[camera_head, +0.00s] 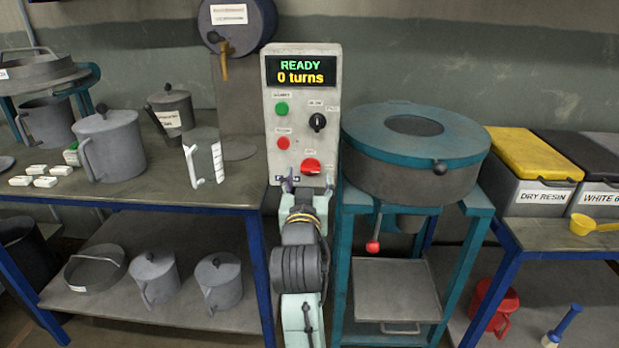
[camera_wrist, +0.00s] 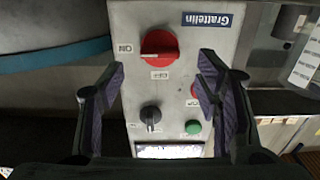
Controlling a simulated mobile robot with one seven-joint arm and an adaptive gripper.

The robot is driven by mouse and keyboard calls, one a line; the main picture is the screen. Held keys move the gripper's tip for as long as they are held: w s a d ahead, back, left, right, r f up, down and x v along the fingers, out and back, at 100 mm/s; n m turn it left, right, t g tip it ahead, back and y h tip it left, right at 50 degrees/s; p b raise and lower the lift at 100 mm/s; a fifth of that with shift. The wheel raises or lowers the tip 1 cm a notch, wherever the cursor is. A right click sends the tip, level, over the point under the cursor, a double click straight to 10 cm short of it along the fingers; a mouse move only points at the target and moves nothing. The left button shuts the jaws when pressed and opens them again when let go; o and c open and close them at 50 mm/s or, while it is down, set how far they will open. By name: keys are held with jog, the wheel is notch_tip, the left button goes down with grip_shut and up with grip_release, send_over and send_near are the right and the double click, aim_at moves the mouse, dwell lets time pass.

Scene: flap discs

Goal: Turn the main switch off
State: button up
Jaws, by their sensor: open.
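The main switch is a red rotary knob (camera_head: 311,166) low on the right of the grey control panel (camera_head: 271,125). In the wrist view, which is upside down, the red knob (camera_wrist: 160,44) has its grip bar lying roughly sideways, with its marked end towards the ON label (camera_wrist: 125,48). The OFF label (camera_wrist: 160,75) is on another side of the knob. My gripper (camera_head: 307,187) is at the panel's lower edge, just below the knob. In the wrist view its open fingers (camera_wrist: 161,72) stand on either side of the knob's column, empty and seemingly apart from it.
The panel also has a black selector (camera_head: 318,122), a green button (camera_head: 281,109), a red button (camera_head: 283,143) and a display reading READY, 0 turns (camera_head: 301,71). A round teal-lidded machine (camera_head: 385,145) stands close right. A table with jugs (camera_head: 225,188) is left.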

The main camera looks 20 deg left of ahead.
aim_at(310, 170)
jog(key=shift+x, duration=1.85)
jog(key=shift+c, duration=0.4)
jog(key=c, duration=1.1)
